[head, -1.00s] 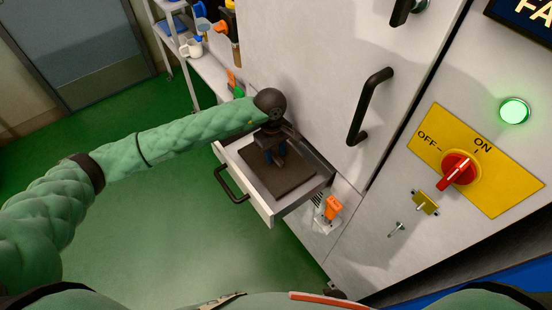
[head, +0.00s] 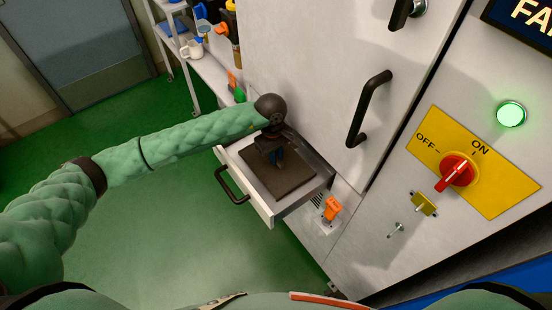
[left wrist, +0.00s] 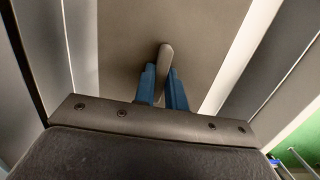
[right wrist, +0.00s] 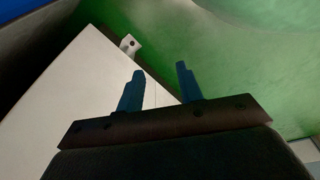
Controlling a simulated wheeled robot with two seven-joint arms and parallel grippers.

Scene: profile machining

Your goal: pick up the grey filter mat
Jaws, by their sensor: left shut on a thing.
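The grey filter mat (head: 290,184) lies flat in the pulled-out drawer (head: 262,203) in the head view. My left gripper (head: 277,160) reaches down over the mat. In the left wrist view the blue fingers of my left gripper (left wrist: 165,90) are shut on a small upright tab (left wrist: 165,58) on the mat (left wrist: 125,35). The mat's part behind the gripper is hidden. My right gripper (right wrist: 160,73) shows only in the right wrist view, open and empty, with its fingers apart.
The drawer has a black front handle (head: 231,186). The white cabinet wall with a black door handle (head: 369,108) rises close behind it. An orange part (head: 332,208) sits right of the drawer. Green floor (head: 160,230) to the left is free.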

